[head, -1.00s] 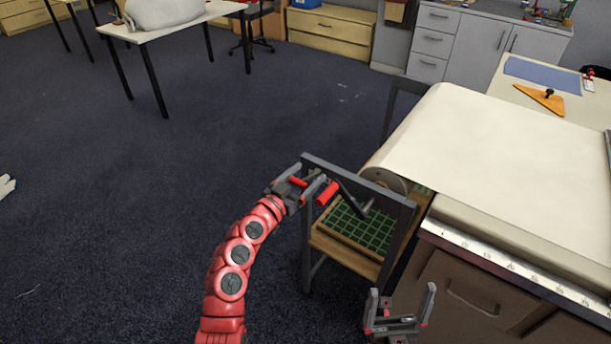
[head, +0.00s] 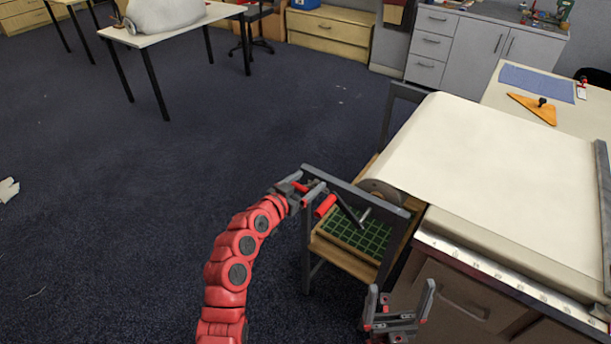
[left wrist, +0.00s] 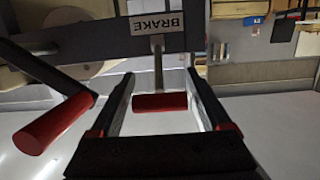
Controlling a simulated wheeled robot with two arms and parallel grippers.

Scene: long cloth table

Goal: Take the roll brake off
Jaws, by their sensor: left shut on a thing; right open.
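The roll brake handle (left wrist: 160,102) is a red crossbar on a grey stem beneath a white BRAKE label (left wrist: 157,24) in the left wrist view. My left gripper (head: 298,188) is at the left upright of the grey roll frame (head: 355,188). Its fingers (left wrist: 165,104) are on either side of the red crossbar, shut on it. A second red grip, on the crank (head: 326,206), is just right of the gripper; it shows at lower left in the left wrist view (left wrist: 52,125). My right gripper (head: 400,300) is open and empty, in front of the frame.
The paper roll (head: 381,190) is in the frame, its sheet (head: 470,150) spread over the table at right. A wooden shelf with a green grid mat (head: 355,232) is below the crank. A metal ruler edge (head: 515,283) runs along the table front. Open floor is at left.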

